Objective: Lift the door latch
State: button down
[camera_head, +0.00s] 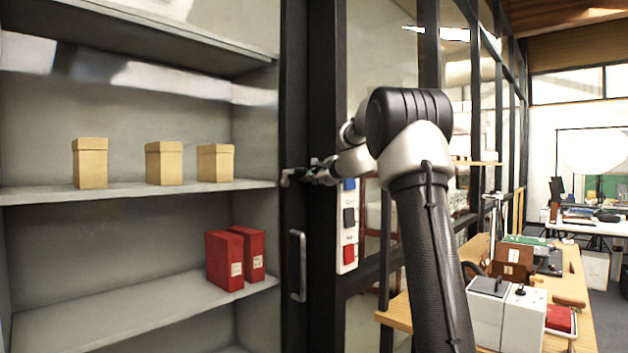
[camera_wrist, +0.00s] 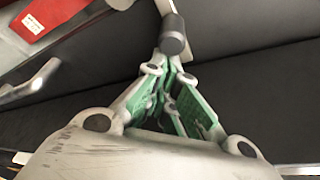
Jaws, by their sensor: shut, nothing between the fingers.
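In the wrist view the latch shows as a grey cylindrical knob (camera_wrist: 173,36) on a pale metal arm. My gripper (camera_wrist: 171,64) has green-padded fingers that converge to shut tips just below the knob. Nothing is held between them. Whether the tips touch the knob cannot be told. The arm comes in from the right.
A vertical door handle (camera_head: 298,266) sits below the latch. Open shelves at the left hold tan boxes (camera_head: 164,163) and red boxes (camera_head: 224,260). A switch panel (camera_head: 348,228) is right of the frame. A cluttered wooden table (camera_head: 575,290) stands at the right.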

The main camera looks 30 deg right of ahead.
jog(key=s+a+r+n+t+h, duration=0.1)
jog(key=s+a+r+n, duration=0.1)
jog(key=a+r+n, duration=0.2)
jog(key=shift+s+a+r+t, duration=0.35)
jog(key=shift+a+r, duration=0.45)
jog(key=shift+a, duration=1.05)
jog(key=shift+s, duration=0.1)
